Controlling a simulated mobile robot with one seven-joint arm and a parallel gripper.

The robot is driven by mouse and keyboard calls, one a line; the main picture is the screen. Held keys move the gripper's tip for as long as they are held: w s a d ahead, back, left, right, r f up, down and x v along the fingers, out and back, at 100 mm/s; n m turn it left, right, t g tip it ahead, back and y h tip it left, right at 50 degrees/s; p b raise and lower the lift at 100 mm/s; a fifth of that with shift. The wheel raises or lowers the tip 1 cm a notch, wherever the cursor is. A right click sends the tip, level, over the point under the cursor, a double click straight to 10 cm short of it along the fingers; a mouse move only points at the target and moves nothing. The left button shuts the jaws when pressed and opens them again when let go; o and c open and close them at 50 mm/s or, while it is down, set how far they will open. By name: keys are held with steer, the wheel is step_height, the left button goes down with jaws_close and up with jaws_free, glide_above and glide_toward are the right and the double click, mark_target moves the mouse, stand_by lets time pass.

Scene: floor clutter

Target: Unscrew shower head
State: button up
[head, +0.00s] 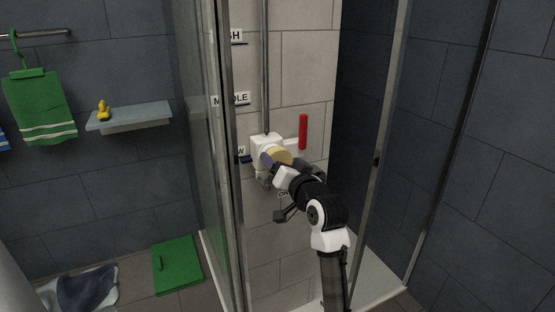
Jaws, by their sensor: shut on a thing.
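The shower head seems to be the round tan and purple piece (279,156) at a white block (266,142) on the vertical rail, inside the shower. My gripper (272,168) reaches in from the lower right and is shut on this piece. My wrist hides part of it, so the fingertips and the thread or joint do not show clearly. I cannot tell whether the piece is still joined to the block. The metal rail (265,65) runs up the tiled wall from the block.
A red upright handle (303,132) is close to the right of the block. A glass panel with a metal frame (231,190) stands at left, and another metal post (380,150) at right. Outside are a shelf (130,117) with a yellow duck (103,110) and a green mat (178,265).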

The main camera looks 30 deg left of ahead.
steer(key=shift+s+d, duration=0.2)
steer(key=shift+d, duration=0.2)
steer(key=shift+v, duration=1)
